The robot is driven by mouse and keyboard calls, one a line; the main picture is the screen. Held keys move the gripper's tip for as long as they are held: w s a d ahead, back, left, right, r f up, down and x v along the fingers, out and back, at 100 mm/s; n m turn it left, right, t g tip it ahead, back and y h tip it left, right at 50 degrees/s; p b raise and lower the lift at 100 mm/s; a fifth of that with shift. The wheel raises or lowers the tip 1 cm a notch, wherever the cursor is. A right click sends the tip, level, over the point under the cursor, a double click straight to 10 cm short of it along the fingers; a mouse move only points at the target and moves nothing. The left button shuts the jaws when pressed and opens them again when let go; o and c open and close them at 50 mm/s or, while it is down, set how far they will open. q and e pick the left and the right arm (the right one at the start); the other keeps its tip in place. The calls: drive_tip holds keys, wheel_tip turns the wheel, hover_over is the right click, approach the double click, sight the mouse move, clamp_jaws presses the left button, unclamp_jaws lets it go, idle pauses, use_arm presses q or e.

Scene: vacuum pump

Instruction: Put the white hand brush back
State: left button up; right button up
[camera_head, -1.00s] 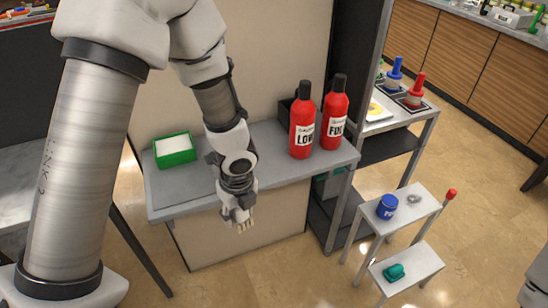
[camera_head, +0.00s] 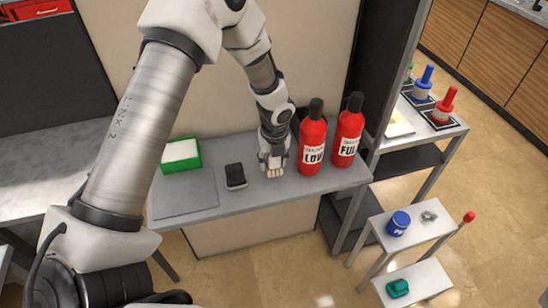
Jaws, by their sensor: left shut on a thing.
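My left gripper (camera_head: 274,158) is over the grey bench (camera_head: 220,206), just left of the red bottle marked LOW. It is shut on a small pale thing with tan, bristle-like ends pointing down, which looks like the white hand brush (camera_head: 275,173). The fingers hide most of it. I cannot tell whether its bristles touch the bench top. My right gripper is not in view.
On the bench are a green tray (camera_head: 182,167) with a white block, a small black object (camera_head: 235,176), and red bottles LOW (camera_head: 312,143) and FULL (camera_head: 347,134). A stepped white stand (camera_head: 420,238) is at right. The bench's front left is clear.

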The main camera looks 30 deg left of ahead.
sight(273, 167)
use_arm(q)
drive_tip(key=shift+w+a, duration=0.15)
drive_tip(key=shift+w, duration=0.25)
drive_tip(key=shift+s+f+p, duration=0.2)
drive_tip(key=shift+f+p, duration=0.15)
drive_tip(key=shift+f, duration=0.25)
drive_tip(key=shift+s+f+p, duration=0.15)
drive_tip(key=shift+f+p, duration=0.15)
drive_tip(key=shift+f, duration=0.65)
drive_tip(key=shift+w+f, duration=0.25)
drive_tip(key=shift+f, duration=0.05)
drive_tip(key=o, duration=1.1)
drive_tip(key=shift+s+r, duration=0.15)
